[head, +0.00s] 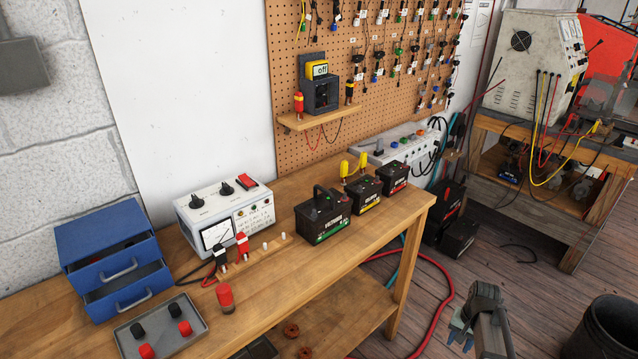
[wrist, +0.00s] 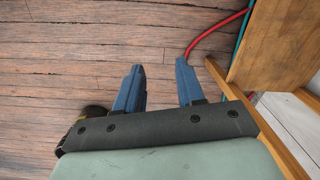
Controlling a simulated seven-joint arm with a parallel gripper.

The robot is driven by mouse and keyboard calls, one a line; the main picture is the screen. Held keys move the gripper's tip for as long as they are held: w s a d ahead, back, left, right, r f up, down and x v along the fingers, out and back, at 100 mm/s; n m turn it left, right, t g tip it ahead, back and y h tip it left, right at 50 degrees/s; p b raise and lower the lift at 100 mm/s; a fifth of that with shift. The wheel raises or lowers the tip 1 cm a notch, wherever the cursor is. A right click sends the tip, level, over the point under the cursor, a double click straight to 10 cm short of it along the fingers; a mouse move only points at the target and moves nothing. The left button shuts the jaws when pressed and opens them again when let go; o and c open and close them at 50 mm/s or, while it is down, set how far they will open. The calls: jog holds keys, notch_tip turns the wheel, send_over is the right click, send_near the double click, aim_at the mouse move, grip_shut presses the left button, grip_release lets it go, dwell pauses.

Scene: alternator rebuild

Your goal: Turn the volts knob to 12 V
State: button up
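A white bench tester (head: 228,213) stands on the wooden bench, against the white wall panel. My gripper (head: 461,333) is low at the right, beyond the bench's edge and far from the tester. In the wrist view my gripper (wrist: 158,78) is open and empty above the floor.
Test leads with black and red clamps (head: 242,243) stand in front of the tester. A grey tray (head: 190,342), a blue drawer box (head: 103,235) and several batteries (head: 322,216) share the bench. A red hose (head: 447,288) lies beside it. A black bin (head: 607,330) stands right.

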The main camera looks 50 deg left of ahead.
jog(key=a+r+n+y, duration=0.1)
jog(key=a+r, duration=0.9)
jog(key=r, duration=0.1)
jog(key=s+a+r+n+t+y, duration=0.1)
jog(key=a+r, duration=1)
jog(key=s+a+r+n+t, duration=0.1)
jog(key=a+r, duration=0.9)
jog(key=shift+a+r+y, duration=0.3)
jog(key=shift+r+y, duration=0.1)
jog(key=s+a+r+n+y, duration=0.1)
jog(key=s+a+r+n, duration=0.3)
jog(key=s+a+r, duration=0.7)
jog(key=n+g, duration=0.1)
jog(key=n, duration=0.7)
send_near(225, 184)
jog(key=x, duration=0.8)
jog(key=shift+w+a+f, duration=0.1)
jog(key=shift+a+f, duration=0.05)
jog(key=shift+f, duration=0.2)
jog(key=shift+c, duration=0.2)
grip_shut()
